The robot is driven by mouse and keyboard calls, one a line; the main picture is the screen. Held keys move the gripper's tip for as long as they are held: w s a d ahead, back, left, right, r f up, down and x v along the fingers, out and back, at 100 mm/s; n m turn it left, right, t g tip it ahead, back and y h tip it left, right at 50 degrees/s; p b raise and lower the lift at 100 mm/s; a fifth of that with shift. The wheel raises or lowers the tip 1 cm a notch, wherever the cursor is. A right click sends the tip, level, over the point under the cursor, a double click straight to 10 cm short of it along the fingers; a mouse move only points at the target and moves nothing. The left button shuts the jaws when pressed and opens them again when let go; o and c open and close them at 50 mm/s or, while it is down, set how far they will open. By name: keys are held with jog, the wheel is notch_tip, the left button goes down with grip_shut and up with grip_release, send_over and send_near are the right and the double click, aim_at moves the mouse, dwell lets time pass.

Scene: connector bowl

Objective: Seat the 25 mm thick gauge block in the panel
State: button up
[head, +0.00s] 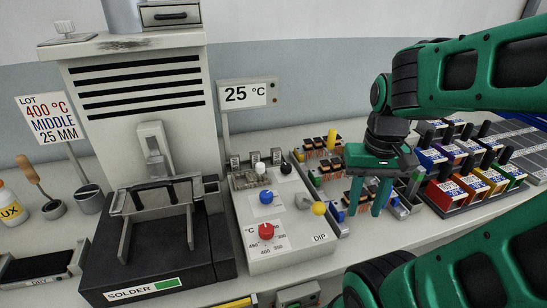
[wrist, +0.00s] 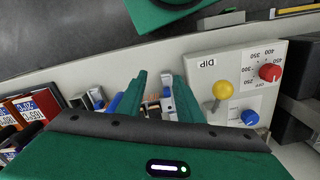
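My gripper (head: 366,206) hangs fingers down above the bench, right of the control panel (head: 262,212); its fingers are apart with nothing seen held. In the wrist view, my gripper (wrist: 158,92) shows small connector parts beyond its open fingers. Several coloured blocks with black handles and white labels (head: 470,182) stand in a rack at the right; some also show at the left of the wrist view (wrist: 30,108). Their labels are too small to tell which is 25 mm thick. I cannot tell which opening takes the gauge block.
A sign (head: 48,118) reads LOT 400 °C MIDDLE 25 MM. A display (head: 246,94) reads 25 °C. The solder machine (head: 150,265) stands left of the panel, which has a red knob (head: 266,231), blue knob (head: 266,197) and yellow ball (head: 319,208). Connector trays (head: 330,165) lie near my gripper.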

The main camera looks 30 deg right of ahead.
jog(key=shift+o, duration=0.3)
jog(key=shift+s+r, duration=0.25)
jog(key=shift+s, duration=0.05)
jog(key=r+m+t+y, duration=0.15)
jog(key=m+y, duration=0.25)
jog(key=m, duration=1)
send_over(277, 149)
jog(key=d, duration=0.4)
jog(key=shift+g, duration=0.25)
jog(key=x, duration=0.9)
jog(key=shift+s+a+f, duration=0.15)
jog(key=shift+s+f, duration=0.15)
jog(key=shift+c, duration=0.2)
grip_shut()
